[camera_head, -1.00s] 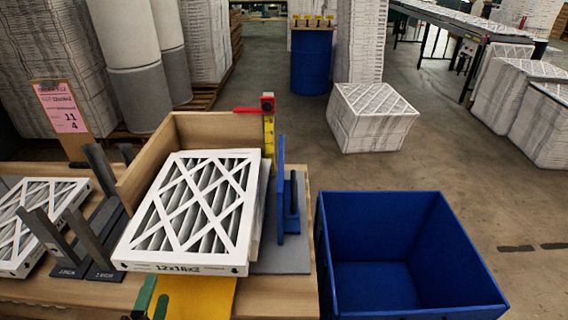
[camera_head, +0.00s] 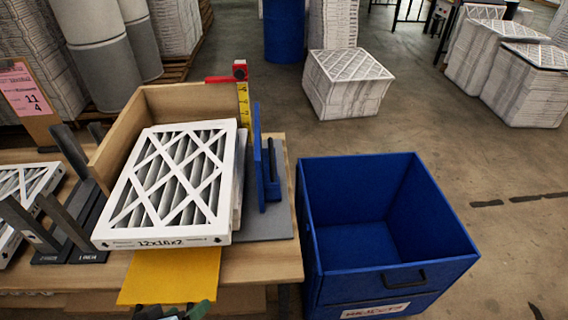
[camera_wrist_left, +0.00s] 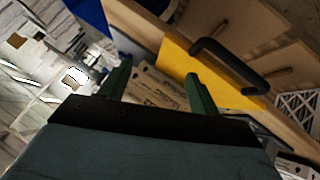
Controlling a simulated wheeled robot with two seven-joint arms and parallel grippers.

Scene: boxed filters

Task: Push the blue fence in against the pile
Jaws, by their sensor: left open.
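The blue fence (camera_head: 258,158) stands upright on a grey plate at the right of the wooden corner stop. The pile of white-framed pleated filters (camera_head: 170,188) lies to its left, the top one marked 12x16x2. A narrow gap shows between pile and fence; the lower filters are mostly hidden. My left gripper (camera_head: 185,311) shows only as green fingertips at the bottom edge, in front of the yellow panel (camera_head: 170,275) and away from the fence. In the left wrist view the gripper (camera_wrist_left: 156,82) is open, its fingers apart with nothing between them. My right gripper is not in view.
A wooden back wall (camera_head: 190,105) with a yellow tape measure (camera_head: 243,100) stands behind the pile. Dark grey uprights (camera_head: 70,190) stand left. An empty blue bin (camera_head: 385,230) stands right of the bench. A black handle (camera_wrist_left: 230,68) shows in the left wrist view.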

